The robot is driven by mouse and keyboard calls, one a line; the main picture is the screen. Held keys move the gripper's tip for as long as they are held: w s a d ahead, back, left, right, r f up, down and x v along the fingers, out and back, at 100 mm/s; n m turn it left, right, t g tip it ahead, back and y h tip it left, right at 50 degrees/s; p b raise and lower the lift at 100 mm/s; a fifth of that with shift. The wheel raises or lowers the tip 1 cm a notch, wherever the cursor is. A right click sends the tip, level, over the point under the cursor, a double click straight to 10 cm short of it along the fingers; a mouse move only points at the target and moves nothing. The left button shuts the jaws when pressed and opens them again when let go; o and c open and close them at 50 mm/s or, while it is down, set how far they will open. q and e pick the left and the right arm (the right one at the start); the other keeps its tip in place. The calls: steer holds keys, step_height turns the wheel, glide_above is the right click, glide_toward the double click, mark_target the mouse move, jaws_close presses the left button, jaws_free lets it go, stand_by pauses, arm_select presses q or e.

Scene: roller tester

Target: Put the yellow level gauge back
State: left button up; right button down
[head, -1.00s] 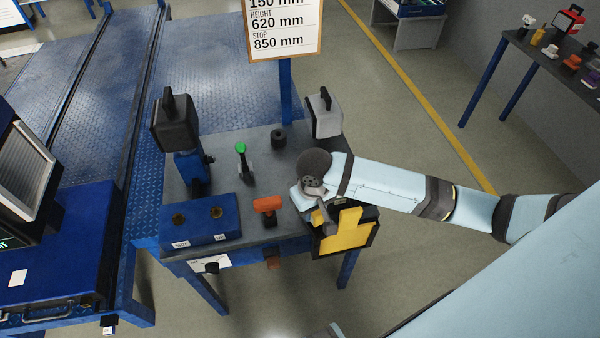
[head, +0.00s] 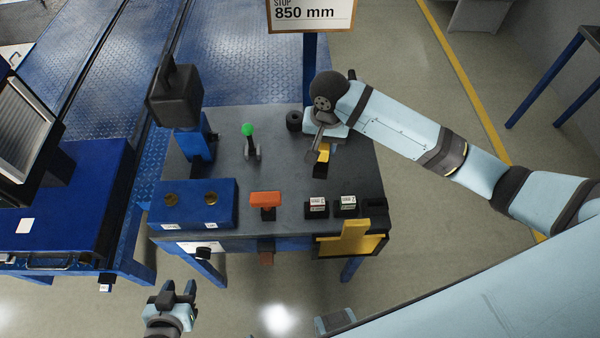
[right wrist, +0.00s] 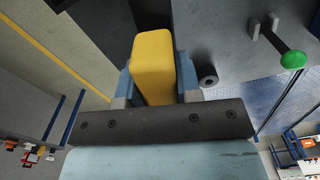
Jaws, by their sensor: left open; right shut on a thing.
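My right gripper (head: 322,132) is shut on the yellow level gauge (head: 323,153), over the back right part of the grey workbench (head: 230,140). A dark lower end shows under the gauge's yellow part. In the right wrist view the yellow block (right wrist: 153,65) sits between the two fingers; its far end is hidden. Whether it touches the bench I cannot tell. A yellow panel with a dark frame (head: 352,240) is at the bench's front right edge, nearer than the held gauge. My left gripper (head: 178,290) is open and empty, low in front of the bench.
Two dark labelled blocks (head: 317,208) (head: 346,206) stand behind the yellow panel. An orange-topped handle (head: 266,199), a blue box (head: 195,204), a green-knobbed lever (head: 249,140) and a black cylinder (head: 294,121) are on the bench. A sign (head: 312,14) stands behind.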

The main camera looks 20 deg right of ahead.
steer(key=w+a+r+m+b, duration=0.3)
steer(key=w+a+r+m, duration=0.1)
steer(key=w+r+m, duration=0.25)
steer(key=shift+w+f, duration=0.15)
steer(key=shift+f, duration=4.9)
steer(key=shift+w+f, duration=0.1)
steer(key=shift+f, duration=4.9)
arm_select(q)
steer(key=f, duration=0.4)
steer(key=shift+w+d+f, duration=0.25)
steer(key=shift+d+f, duration=0.05)
steer(key=shift+r, duration=0.1)
arm_select(e)
steer(key=c, duration=0.8)
jaws_free()
steer(key=shift+f, duration=0.1)
